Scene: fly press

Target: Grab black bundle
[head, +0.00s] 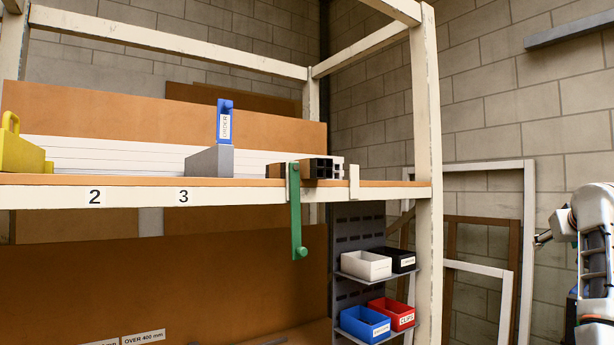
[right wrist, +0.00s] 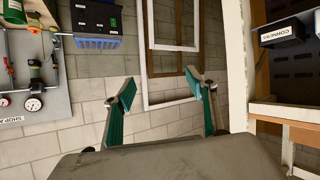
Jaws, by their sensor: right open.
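A black bundle (head: 318,169) of square hollow lengths lies on the shelf (head: 235,195), its open ends facing out near the right end. A brown bundle (head: 277,170) lies on its left and a white one (head: 337,171) on its right. My right gripper (head: 541,240) is at the far right of the head view, well apart from the shelf and lower than the bundle. In the right wrist view its teal fingers (right wrist: 161,82) are spread with nothing between them. The bundle does not show clearly in that view. My left gripper is not in view.
Small bins (head: 366,265) sit below. Pale frames (head: 527,240) lean on the wall.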

